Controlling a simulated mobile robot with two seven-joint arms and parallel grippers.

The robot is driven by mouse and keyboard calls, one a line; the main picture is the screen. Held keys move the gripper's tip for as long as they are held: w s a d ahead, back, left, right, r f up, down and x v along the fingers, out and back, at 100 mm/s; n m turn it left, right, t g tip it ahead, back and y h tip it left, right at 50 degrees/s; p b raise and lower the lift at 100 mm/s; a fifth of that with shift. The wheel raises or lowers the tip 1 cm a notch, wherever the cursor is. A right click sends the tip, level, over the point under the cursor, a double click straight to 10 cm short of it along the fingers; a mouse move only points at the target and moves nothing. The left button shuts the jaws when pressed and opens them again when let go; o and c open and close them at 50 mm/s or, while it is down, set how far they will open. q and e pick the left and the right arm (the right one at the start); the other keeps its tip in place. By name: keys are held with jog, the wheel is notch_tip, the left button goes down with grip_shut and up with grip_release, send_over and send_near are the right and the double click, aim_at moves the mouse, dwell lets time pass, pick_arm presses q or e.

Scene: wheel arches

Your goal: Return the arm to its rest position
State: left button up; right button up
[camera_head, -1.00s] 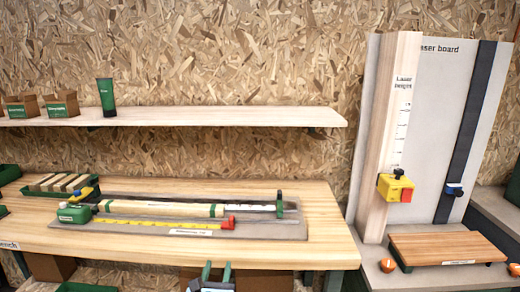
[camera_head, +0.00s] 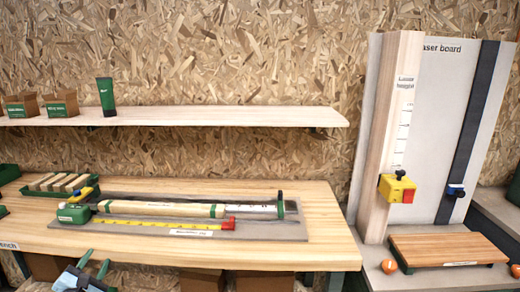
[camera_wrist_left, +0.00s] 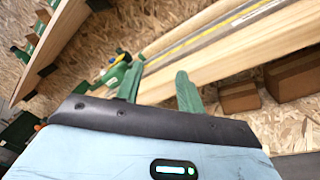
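My left gripper (camera_head: 94,263) shows at the lower left of the head view, in front of and below the bench's front edge. Its two green fingers stand apart with nothing between them. In the left wrist view my left gripper (camera_wrist_left: 158,88) also shows open and empty, with the underside and edge of the bench beyond it. Most of my left arm is out of the picture. My right gripper is in neither view.
The wooden bench (camera_head: 270,258) bears a grey mat (camera_head: 285,232) with a yellow tape measure (camera_head: 150,223). A shelf (camera_head: 220,116) runs above. The laser board (camera_head: 425,130) stands at right, behind a slatted wooden board (camera_head: 450,248). Cardboard boxes (camera_head: 188,278) sit under the bench.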

pick_arm(q)
jog(key=s+d+f+m+g+h, duration=0.25)
jog(key=s+d+f+m, duration=0.35)
jog(key=s+f+m, duration=0.3)
jog(key=s+d+f+m+g+h, duration=0.2)
jog(key=s+d+f+m+h, duration=0.25)
jog(key=s+f+m, duration=0.45)
jog(key=s+d+f+m+g+y, duration=0.1)
jog(key=s+f+m+g+y, duration=0.2)
jog(key=s+m, duration=0.75)
jog(key=s+d+f+m+g, duration=0.1)
jog(key=s+f+m+g, duration=0.45)
jog(key=s, duration=0.85)
jog(key=d+r+n+t, duration=0.1)
jog(key=d+n+t, duration=0.2)
jog(key=d, duration=0.8)
jog(key=shift+w+d+r+n+t, duration=0.25)
jog(key=shift+w+n+t, duration=0.05)
jog(key=shift+n, duration=0.2)
